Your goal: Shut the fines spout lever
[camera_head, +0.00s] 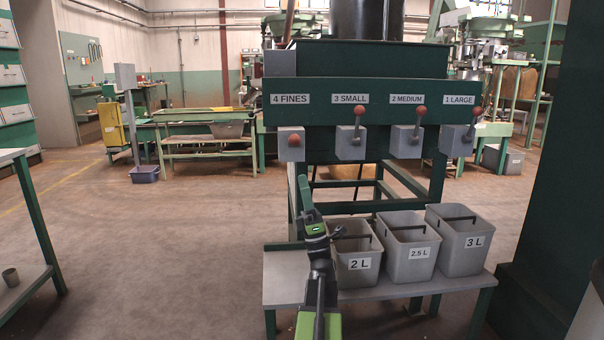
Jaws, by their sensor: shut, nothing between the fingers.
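The fines spout (290,152) is a grey box under the "4 FINES" label on the green hopper beam. Its lever shows as a red ball (295,141) over the box face, and its rod is hidden behind the ball. The other three levers stand with their red balls up above their boxes. My gripper (303,182) is shut and empty, pointing upward just below the fines spout. It appears apart from the lever, though the depth between them is hard to tell.
Grey bins marked 2 L (358,264), 2.5 L (419,253) and 3 L (474,241) stand on a low bench (284,282), right of my arm. The small (351,147), medium (406,146) and large (456,142) spouts are to the right.

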